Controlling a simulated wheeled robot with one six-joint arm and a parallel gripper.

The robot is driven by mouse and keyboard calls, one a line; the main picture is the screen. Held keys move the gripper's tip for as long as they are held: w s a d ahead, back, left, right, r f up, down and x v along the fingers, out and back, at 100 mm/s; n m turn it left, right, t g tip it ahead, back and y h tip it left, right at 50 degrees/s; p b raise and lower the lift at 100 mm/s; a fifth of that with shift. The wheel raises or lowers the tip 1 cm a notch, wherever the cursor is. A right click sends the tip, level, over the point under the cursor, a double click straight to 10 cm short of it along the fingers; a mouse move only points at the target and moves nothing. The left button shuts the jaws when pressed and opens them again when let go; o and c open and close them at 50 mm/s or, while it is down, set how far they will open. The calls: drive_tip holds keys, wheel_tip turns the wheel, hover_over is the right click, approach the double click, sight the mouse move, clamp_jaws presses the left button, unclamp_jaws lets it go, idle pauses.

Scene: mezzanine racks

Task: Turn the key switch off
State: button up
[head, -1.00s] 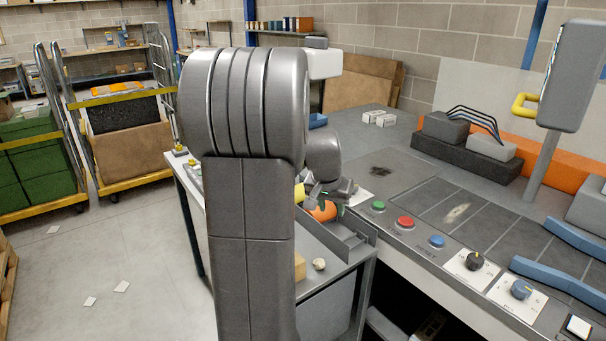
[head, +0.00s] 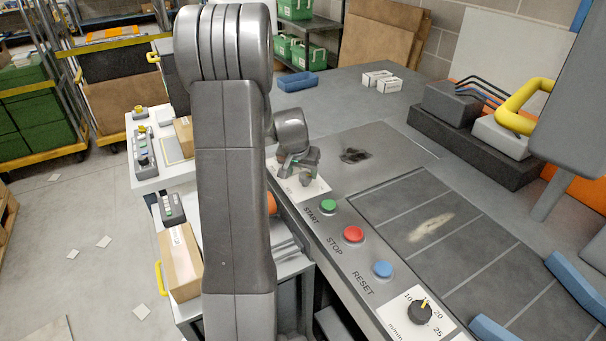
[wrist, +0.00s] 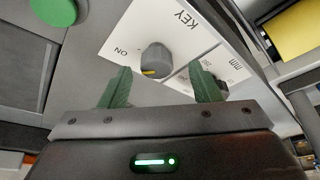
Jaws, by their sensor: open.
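The key switch is a grey knob (wrist: 155,58) with a yellow mark on its lower edge in the wrist view. It sits on a white plate (wrist: 118,30) lettered KEY and ON. My gripper (wrist: 162,88) is open, its two green fingers apart on either side of the knob's near side, with no clear contact. In the head view my gripper (head: 297,166) hangs over the white plate (head: 316,188) at the far end of the console's button row, and the knob is partly hidden by it.
Beside the plate are a green START button (head: 328,206), a red STOP button (head: 353,234) and a blue RESET button (head: 382,269). A black dial (head: 420,312) lies nearer. In the wrist view another plate, marked mm, adjoins the key plate. A yellow handle (head: 522,105) stands at right.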

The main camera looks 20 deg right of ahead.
sight(305, 175)
drive_tip(key=shift+w+d+f, duration=0.3)
drive_tip(key=shift+d+f, duration=0.2)
drive_tip(key=shift+f, duration=0.1)
drive_tip(key=shift+x, duration=0.75)
drive_tip(key=c, duration=1)
